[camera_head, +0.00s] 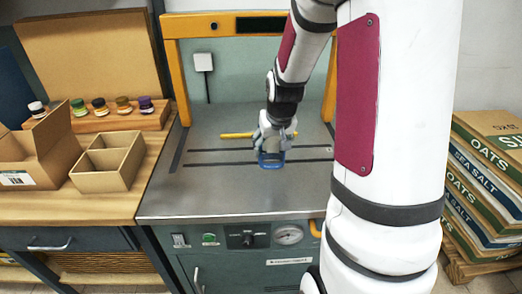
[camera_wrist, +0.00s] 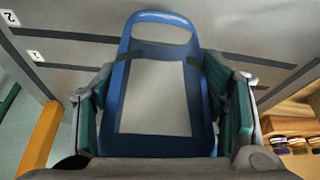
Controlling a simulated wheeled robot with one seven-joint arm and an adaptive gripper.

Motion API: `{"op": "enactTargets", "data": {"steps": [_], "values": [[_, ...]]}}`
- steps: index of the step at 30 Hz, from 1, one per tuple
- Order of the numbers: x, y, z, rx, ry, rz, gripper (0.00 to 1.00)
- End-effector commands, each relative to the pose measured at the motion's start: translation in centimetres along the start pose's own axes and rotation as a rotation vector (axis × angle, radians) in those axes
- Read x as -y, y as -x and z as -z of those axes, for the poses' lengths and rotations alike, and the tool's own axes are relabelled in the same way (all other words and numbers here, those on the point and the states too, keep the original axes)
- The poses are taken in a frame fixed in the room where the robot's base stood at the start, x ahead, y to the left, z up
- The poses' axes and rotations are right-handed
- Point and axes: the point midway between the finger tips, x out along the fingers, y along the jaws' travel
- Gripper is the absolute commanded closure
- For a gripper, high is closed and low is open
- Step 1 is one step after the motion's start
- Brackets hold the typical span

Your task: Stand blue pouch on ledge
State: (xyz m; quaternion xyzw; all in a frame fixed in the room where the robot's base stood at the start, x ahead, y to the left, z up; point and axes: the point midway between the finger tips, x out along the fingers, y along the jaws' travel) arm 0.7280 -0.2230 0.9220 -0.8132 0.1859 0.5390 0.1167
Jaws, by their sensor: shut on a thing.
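The blue pouch (camera_head: 271,161) has a pale window panel and a loop-like opening at one end, clearest in the wrist view (camera_wrist: 158,95). My gripper (camera_head: 272,147) is shut on it; in the wrist view the gripper's green-padded fingers (camera_wrist: 165,105) press on both sides. The pouch is over the grey metal worktop (camera_head: 225,190), which has dark strips across it. I cannot tell whether the pouch touches the metal. My fingers hide part of the pouch's edges.
A yellow bar (camera_head: 238,135) lies on the worktop behind the gripper. A yellow frame (camera_head: 177,75) rises at the back. Open cardboard boxes (camera_head: 107,160) and a wooden rack (camera_head: 115,119) of small jars stand left. The worktop's front left is clear.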

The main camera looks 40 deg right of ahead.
Motion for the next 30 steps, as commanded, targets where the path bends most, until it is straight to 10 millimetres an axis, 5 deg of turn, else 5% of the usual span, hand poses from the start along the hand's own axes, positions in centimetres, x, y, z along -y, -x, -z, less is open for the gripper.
{"op": "enactTargets", "data": {"steps": [4,13,21,30], "values": [[1.2,-1.3,2.3,0.000,0.002,0.000,0.62],[2.0,-2.2,4.0,0.000,0.001,0.001,0.62],[2.0,-5.4,2.6,0.003,0.000,0.000,0.62],[2.0,-5.5,2.5,0.000,0.000,0.000,0.62]]}}
